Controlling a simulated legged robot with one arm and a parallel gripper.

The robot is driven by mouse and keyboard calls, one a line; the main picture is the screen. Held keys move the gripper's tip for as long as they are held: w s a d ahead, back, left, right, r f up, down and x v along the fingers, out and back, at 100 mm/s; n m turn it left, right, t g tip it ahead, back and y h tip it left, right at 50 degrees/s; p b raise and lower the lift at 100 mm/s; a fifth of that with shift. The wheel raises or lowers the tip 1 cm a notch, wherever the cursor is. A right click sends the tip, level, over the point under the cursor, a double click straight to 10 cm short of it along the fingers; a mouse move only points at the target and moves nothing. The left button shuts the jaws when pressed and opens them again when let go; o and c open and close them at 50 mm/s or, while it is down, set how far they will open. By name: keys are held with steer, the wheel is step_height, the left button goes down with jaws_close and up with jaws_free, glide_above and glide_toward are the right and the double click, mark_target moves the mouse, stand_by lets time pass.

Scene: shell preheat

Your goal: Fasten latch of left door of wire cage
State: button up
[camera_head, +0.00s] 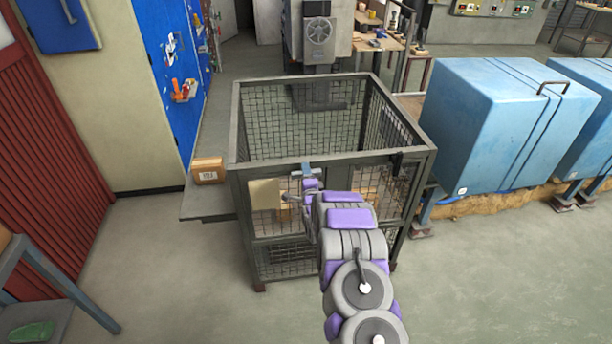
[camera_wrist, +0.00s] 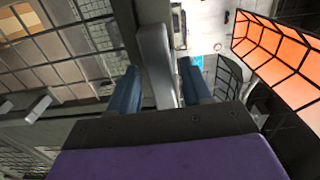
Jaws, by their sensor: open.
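The wire cage (camera_head: 250,254) stands in the middle of the head view, with an open top and a dark grey frame. Its left door, with a pale plate (camera_head: 265,194), is upright at the front left and looks in line with the frame. My gripper (camera_head: 307,171) is at the front top rail, near the door's upper right corner. In the wrist view my gripper (camera_wrist: 160,90) is open, with a grey latch bar (camera_wrist: 155,50) between its blue fingers. I cannot tell whether they touch it. My arm hides the middle of the cage front.
A dark fitting (camera_head: 397,163) sits at the right of the front rail. A small cardboard box (camera_head: 208,170) lies on a shelf (camera_head: 205,206) left of the cage. Blue cabinets (camera_head: 486,125) stand to the right.

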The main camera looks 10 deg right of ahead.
steer(key=shift+c, duration=0.2)
jaws_close()
stand_by(0.3)
steer(key=shift+n, duration=0.3)
steer(key=n+p, duration=0.2)
steer(key=n, duration=0.2)
steer(key=shift+r, duration=0.1)
steer(key=n+p, duration=0.2)
steer(key=n, duration=0.2)
steer(key=shift+n, duration=0.4)
steer(key=n+p, duration=0.1)
steer(key=n, duration=0.3)
steer(key=shift+d+p, duration=0.1)
steer(key=shift+p, duration=0.25)
steer(key=shift+n+p, duration=0.6)
steer(key=shift+n, duration=1.5)
